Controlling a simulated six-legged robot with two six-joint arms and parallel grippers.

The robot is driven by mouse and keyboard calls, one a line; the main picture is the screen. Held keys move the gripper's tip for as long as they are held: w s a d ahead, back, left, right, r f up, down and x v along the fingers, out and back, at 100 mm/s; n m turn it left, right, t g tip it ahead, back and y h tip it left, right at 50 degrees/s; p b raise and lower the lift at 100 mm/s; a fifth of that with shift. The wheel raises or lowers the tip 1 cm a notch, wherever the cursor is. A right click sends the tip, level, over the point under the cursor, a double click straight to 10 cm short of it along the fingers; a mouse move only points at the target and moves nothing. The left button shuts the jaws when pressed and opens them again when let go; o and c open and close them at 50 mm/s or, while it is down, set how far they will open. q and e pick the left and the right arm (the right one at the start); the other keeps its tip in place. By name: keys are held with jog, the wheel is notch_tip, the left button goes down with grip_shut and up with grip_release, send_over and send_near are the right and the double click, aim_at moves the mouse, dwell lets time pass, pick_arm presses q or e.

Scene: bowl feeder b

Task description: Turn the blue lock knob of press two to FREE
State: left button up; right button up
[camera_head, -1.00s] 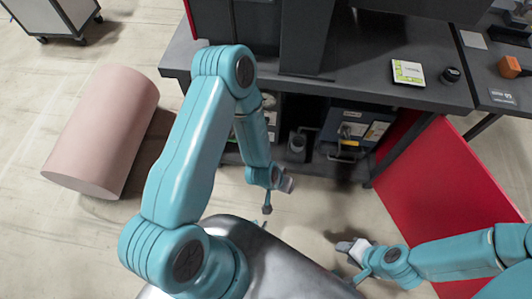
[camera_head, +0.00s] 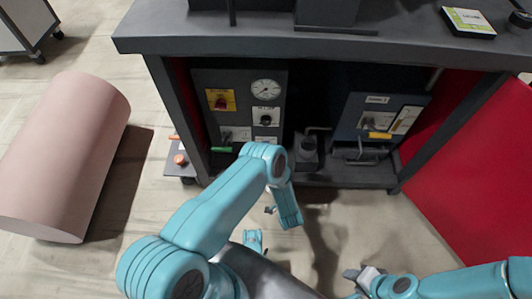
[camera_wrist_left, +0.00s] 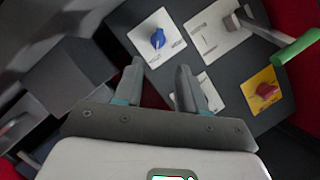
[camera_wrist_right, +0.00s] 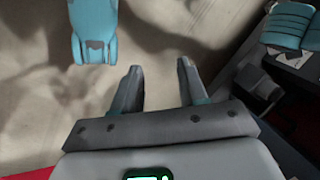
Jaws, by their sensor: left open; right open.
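The blue knob (camera_wrist_left: 158,38) sits on a white plate in the left wrist view, with its pointer slanting across the plate. My left gripper (camera_wrist_left: 160,68) is open and empty, its fingertips just below the knob in that view and apart from it. In the head view the front panel (camera_head: 240,80) stands under the table, and my left arm partly covers its lower part; the blue knob cannot be made out there. The plate's wording is too small to read. My right gripper (camera_wrist_right: 160,68) is open and empty above the floor; it shows low in the head view (camera_head: 358,275).
Near the knob are a green-handled lever (camera_wrist_left: 296,46) and a red switch (camera_wrist_left: 267,91) on yellow. A red panel (camera_head: 470,180) and a pink cylinder (camera_head: 65,160) flank the area. Floor shows between.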

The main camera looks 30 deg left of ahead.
pick_arm(q)
jog(key=b+x, duration=0.2)
jog(key=x, duration=0.3)
jog(key=b+x, duration=0.2)
jog(key=x, duration=0.4)
jog(key=shift+d+f, duration=0.1)
jog(key=shift+f, duration=0.1)
jog(key=shift+w+a+b, duration=0.3)
jog(key=shift+a, duration=0.15)
pick_arm(e)
jog(key=w+d+f+t, duration=0.1)
jog(key=w+f, duration=0.2)
jog(key=f, duration=0.2)
jog(key=shift+d+f, duration=0.15)
jog(key=shift+f, duration=0.05)
pick_arm(q)
jog(key=c, duration=0.7)
